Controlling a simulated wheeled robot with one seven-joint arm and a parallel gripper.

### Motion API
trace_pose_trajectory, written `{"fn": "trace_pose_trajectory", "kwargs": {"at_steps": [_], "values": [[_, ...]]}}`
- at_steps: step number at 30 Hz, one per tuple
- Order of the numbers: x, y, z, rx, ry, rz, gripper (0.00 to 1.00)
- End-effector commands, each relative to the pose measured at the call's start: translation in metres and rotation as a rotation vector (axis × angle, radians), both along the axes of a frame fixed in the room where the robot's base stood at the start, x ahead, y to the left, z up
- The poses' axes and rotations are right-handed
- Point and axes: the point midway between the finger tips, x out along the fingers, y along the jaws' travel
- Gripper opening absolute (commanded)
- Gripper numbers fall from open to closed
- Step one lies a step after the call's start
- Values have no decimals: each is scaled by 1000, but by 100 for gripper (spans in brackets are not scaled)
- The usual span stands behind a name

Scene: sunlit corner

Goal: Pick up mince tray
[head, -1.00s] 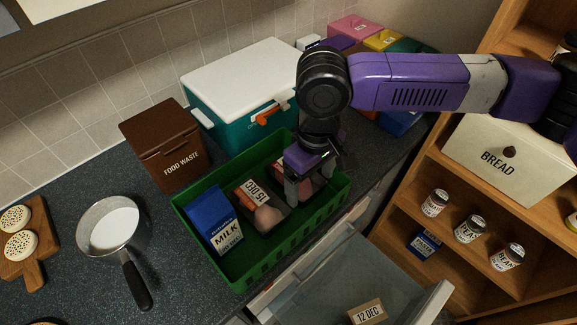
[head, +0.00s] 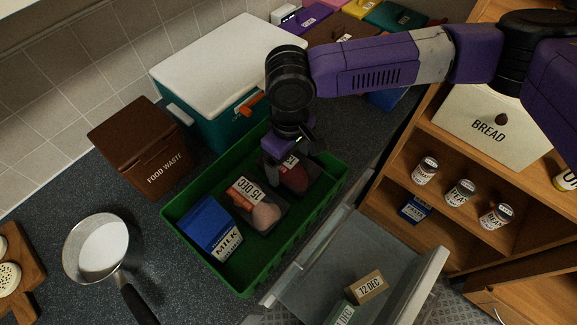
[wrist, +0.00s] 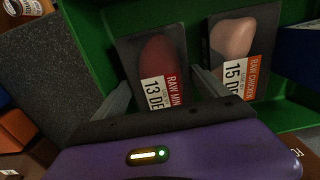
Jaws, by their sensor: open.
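The mince tray (head: 294,174) is a dark tray of red meat at the far right end of the green crate (head: 172,222). In the wrist view the mince tray (wrist: 163,52) carries a label reading "RAW MIN" and "13 DE". My gripper (head: 284,158) is over the crate's far right end, partly covering the mince tray in the head view. In the wrist view my gripper (wrist: 160,78) is open, with one finger near each side of the tray's label end. The view does not show whether the fingers touch the tray.
A cool box (head: 215,60) and a food waste bin (head: 140,145) stand behind the crate. An open drawer (head: 345,250) lies in front.

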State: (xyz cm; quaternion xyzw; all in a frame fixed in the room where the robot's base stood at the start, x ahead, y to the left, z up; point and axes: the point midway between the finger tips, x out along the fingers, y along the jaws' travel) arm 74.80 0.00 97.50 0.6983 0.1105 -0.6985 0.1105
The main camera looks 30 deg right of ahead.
Motion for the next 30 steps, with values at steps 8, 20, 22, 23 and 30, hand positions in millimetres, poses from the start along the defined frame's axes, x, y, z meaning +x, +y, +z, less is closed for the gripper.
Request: {"fn": "trace_pose_trajectory", "kwargs": {"at_steps": [8,20,22,23,30], "values": [[0,0,-18,0,-1,0,84],[0,0,-18,0,-1,0,35],[0,0,-18,1,-1,0,22],[0,0,-17,1,-1,0,18],[1,1,-16,2,-2,0,18]]}}
